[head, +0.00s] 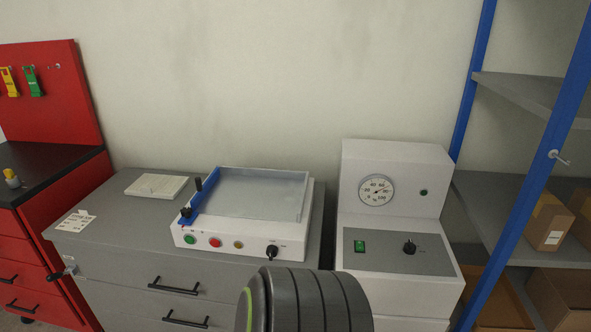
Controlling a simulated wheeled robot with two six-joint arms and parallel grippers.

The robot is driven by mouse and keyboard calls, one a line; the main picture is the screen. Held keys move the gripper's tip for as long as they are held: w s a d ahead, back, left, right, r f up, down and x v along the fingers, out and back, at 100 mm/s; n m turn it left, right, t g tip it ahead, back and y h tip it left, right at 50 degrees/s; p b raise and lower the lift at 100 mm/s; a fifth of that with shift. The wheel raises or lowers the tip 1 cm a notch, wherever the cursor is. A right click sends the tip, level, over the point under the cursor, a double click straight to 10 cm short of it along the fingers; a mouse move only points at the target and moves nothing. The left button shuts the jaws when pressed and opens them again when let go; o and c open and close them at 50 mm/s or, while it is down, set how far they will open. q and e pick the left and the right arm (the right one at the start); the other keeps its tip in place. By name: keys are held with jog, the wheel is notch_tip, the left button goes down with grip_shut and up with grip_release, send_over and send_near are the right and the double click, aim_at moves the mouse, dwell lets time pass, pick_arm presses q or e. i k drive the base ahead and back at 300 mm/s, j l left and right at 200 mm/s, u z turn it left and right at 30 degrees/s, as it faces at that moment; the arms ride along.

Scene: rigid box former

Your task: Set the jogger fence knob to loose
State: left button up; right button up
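The jogger (243,240) is a white machine with a shallow grey tray (255,192) on top, standing on a grey drawer cabinet. A blue fence (207,197) runs along the tray's left side. Two black knobs are at the fence, an upright one (198,184) at its middle and another (186,212) at its front end. Which one is the fence knob, and its setting, I cannot tell. Neither gripper is in view.
A white machine with a dial gauge (376,190) and a black knob (409,247) stands to the right. A pale pad (156,186) and a paper label (75,221) lie on the cabinet top (120,218). Blue-posted shelving (472,75) is at right. A dark ribbed part of mine fills the bottom middle.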

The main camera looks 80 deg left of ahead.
aim_at(186, 212)
jog(key=u, duration=3.5)
